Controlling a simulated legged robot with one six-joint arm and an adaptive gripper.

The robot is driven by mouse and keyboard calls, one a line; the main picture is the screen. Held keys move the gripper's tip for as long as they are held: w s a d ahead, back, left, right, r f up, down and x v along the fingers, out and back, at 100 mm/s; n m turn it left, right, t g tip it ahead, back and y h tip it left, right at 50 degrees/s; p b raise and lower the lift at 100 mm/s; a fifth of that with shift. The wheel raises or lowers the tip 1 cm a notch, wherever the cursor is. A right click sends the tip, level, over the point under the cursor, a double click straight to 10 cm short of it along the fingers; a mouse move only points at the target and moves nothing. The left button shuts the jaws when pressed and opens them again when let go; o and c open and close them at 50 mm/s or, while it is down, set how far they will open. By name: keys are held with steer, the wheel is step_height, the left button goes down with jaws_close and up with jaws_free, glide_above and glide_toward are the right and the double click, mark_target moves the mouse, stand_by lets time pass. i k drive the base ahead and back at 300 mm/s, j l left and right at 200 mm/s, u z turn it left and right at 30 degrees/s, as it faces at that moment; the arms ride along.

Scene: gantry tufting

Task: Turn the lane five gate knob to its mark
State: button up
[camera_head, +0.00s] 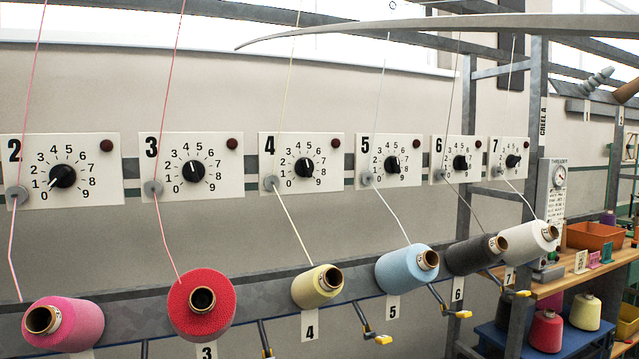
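The lane five panel (366,146) is a white plate in the middle right of the head view, marked with a large 5. Its black gate knob (391,164) sits in a dial numbered 0 to 9. The knob's pointer is too small to read surely, and I cannot make out a separate target mark. A dark brown round button (417,143) is at the panel's upper right. A pale thread runs past a grey disc (367,178) at its lower left to a light blue cone (402,268) below. My gripper is not in view.
Similar panels for lanes four (301,163) and six (460,160) flank it. Several yarn cones stick out below, with yellow-tipped levers (383,339). Threads hang before the panels. A long pale curved bar (430,29) crosses the top. Shelves with an orange bin (594,236) stand right.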

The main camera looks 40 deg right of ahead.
mark_target(393, 164)
steer(key=z, duration=1.65)
